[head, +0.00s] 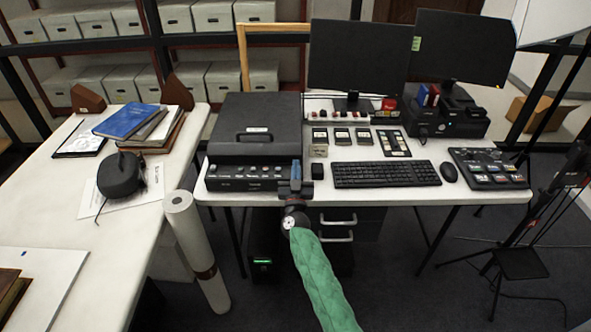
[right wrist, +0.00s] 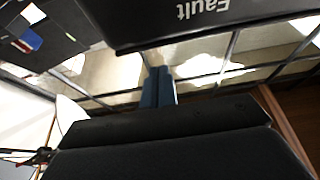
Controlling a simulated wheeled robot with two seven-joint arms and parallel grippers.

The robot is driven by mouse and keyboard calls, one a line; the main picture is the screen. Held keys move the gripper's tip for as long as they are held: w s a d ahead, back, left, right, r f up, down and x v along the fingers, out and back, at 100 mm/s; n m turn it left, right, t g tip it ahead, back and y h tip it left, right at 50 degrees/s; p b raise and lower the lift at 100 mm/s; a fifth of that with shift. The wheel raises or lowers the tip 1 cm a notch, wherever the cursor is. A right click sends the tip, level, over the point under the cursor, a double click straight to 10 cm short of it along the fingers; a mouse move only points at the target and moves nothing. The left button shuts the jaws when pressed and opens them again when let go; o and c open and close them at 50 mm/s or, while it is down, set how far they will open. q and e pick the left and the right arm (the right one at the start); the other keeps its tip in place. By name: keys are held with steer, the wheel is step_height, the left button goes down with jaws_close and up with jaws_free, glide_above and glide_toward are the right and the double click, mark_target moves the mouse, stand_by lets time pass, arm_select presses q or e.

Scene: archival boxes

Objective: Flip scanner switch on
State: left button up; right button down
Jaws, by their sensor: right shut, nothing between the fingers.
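The scanner (head: 256,112) is a black box with a lid, standing at the left end of the white desk. Its front panel (head: 225,184) carries a row of several small controls and pale labels. They are too small to tell which is the switch or how it is set. My right gripper (head: 295,178) is at the right end of that panel, by the desk's front edge, with its blue fingers together and empty. I cannot tell whether it touches the panel. In the right wrist view the closed fingers (right wrist: 158,88) point toward a dark edge with an upside-down "Fault" label (right wrist: 203,8).
A small black block (head: 317,172), a keyboard (head: 386,174) and a mouse (head: 449,172) lie right of the gripper. Two monitors (head: 358,58) stand behind. The left table (head: 150,205) holds books and a dark rounded object.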

steer(key=shift+r, duration=0.35)
arm_select(q)
step_height(320, 180, up, 6)
steer(key=s+b, duration=0.1)
steer(key=b, duration=0.1)
steer(key=shift+s, duration=0.3)
arm_select(e)
steer(key=f+v, duration=0.1)
steer(key=v, duration=0.9)
arm_select(q)
steer(key=shift+d+f, duration=0.1)
arm_select(e)
steer(key=shift+w, duration=0.15)
